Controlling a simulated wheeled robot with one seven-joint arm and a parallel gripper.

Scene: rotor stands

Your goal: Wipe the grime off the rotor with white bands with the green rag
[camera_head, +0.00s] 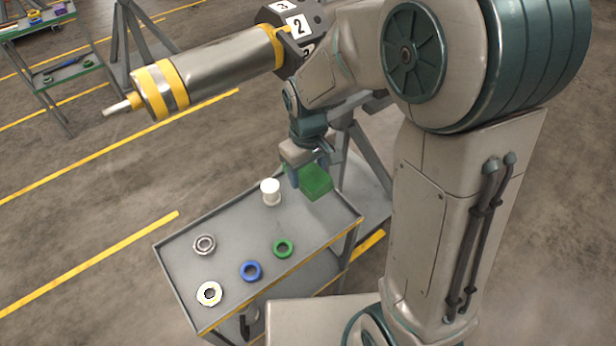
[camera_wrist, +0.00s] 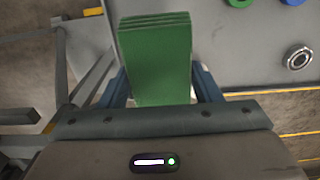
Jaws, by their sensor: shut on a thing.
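The green rag (camera_head: 316,182) is a thick folded block held over the far right end of the grey cart top. My gripper (camera_head: 304,168) is shut on it. In the wrist view the rag (camera_wrist: 156,50) sticks out between the two blue fingers of my gripper (camera_wrist: 158,88). I see no rotor with white bands and make out no clear grime.
A grey stand (camera_head: 365,150) is behind my gripper. Another cart (camera_head: 60,75) stands far left.

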